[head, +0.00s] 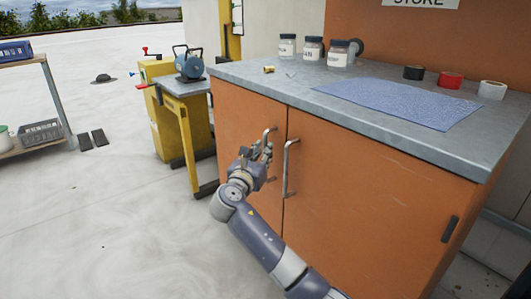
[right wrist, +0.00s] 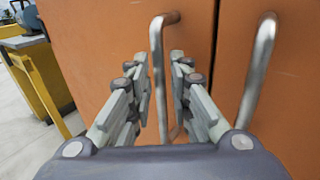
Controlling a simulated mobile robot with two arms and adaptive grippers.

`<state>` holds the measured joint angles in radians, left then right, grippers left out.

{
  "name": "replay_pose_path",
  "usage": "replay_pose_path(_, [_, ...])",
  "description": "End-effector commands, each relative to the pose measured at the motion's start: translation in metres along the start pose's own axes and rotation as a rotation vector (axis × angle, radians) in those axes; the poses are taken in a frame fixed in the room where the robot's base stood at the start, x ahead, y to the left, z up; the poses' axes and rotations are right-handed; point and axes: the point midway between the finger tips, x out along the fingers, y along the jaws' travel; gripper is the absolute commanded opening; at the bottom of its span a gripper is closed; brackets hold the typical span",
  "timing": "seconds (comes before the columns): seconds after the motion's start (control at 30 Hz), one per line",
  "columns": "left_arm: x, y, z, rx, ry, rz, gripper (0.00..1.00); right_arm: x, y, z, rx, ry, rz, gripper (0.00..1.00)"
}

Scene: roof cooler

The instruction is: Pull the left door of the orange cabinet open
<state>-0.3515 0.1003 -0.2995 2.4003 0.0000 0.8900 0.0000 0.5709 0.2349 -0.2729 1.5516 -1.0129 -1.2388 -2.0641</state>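The orange cabinet's left door (head: 236,118) is shut, flush with the right door (head: 345,200). Its metal bar handle (head: 266,136) stands upright near the seam. My right gripper (head: 261,151) is at this handle. In the right wrist view, the left door's handle (right wrist: 157,62) runs between the two fingers of my right gripper (right wrist: 160,62), with a finger on each side. The fingers are apart, and gaps show beside the bar. The right door's handle (right wrist: 258,65) is just to the right, clear of the fingers. My left gripper is not in view.
The grey cabinet top (head: 275,84) carries jars (head: 312,50), a blue mat (head: 400,102) and tape rolls (head: 451,79). A yellow stand (head: 182,120) with a grinder (head: 188,63) is left of the cabinet. Open floor (head: 90,220) lies in front and left.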

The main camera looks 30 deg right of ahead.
Motion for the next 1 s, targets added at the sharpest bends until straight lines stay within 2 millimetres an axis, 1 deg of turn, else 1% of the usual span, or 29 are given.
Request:
replay_pose_path(0.03, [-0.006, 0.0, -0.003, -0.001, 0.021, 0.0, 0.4, 0.008, -0.001, -0.003, 0.0, 0.0, -0.002, 0.19])
replay_pose_path(0.1, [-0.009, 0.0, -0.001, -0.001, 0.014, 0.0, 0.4, 0.018, 0.0, -0.003, -0.001, 0.0, -0.001, 0.19])
replay_pose_path(0.2, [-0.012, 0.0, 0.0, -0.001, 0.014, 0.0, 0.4, 0.026, 0.0, -0.002, -0.001, 0.001, 0.0, 0.19])
replay_pose_path(0.33, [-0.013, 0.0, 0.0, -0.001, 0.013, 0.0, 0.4, 0.031, 0.001, -0.001, -0.001, 0.0, 0.001, 0.19])
replay_pose_path(0.57, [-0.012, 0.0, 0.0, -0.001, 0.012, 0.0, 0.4, 0.032, 0.0, -0.001, -0.001, 0.001, 0.001, 0.19])
replay_pose_path(0.6, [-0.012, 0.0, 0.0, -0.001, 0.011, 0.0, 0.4, 0.032, 0.0, -0.001, -0.001, 0.001, 0.001, 0.15])
replay_pose_path(0.67, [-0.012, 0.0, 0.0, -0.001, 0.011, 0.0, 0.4, 0.032, 0.0, -0.001, -0.001, 0.001, 0.001, 0.01])
replay_pose_path(1.0, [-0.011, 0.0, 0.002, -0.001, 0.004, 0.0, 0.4, 0.032, 0.001, -0.001, -0.001, 0.003, -0.003, 0.0])
